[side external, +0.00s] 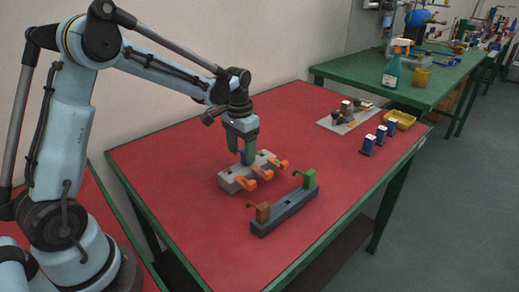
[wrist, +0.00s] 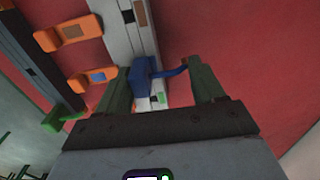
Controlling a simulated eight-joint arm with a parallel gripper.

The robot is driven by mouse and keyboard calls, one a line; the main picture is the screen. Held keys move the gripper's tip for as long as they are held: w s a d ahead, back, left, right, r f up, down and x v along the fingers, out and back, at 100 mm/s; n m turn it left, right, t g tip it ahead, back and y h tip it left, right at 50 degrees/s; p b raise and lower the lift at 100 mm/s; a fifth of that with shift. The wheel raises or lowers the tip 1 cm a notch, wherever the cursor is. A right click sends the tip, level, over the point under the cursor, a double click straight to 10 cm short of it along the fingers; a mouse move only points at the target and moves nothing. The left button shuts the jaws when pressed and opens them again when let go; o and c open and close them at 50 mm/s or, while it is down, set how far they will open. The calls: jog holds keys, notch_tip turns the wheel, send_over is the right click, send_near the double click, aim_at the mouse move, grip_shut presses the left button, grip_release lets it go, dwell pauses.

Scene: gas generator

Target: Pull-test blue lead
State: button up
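The blue lead (wrist: 142,80) sits upright at one end of a grey terminal block (wrist: 122,35), with a thin blue arm bending off to the right. In the side view the blue lead (side external: 243,157) is a small blue patch below my gripper, mostly hidden. My gripper (wrist: 161,90) is low over that end of the block, its two green fingers on either side of the lead. The fingers are apart, with a visible gap between the lead's body and the right finger. Orange levers (side external: 263,174) stick out along the block's near side. My gripper also shows in the side view (side external: 241,155).
A dark grey bar (side external: 284,211) with a brown clip (side external: 263,211) and a green clip (side external: 310,178) lies in front. Several blue-and-white parts (side external: 380,135), a yellow tray (side external: 400,119) and a metal plate (side external: 346,121) are further right. The red table's left part is clear.

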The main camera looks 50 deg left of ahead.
jog(key=shift+a, duration=0.1)
jog(key=c, duration=0.5)
jog(key=shift+a, duration=0.1)
dwell(0.6)
jog(key=shift+f, duration=0.1)
dwell(0.5)
jog(key=o, duration=1.2)
jog(key=shift+o, duration=0.2)
jog(key=shift+r, duration=3.55)
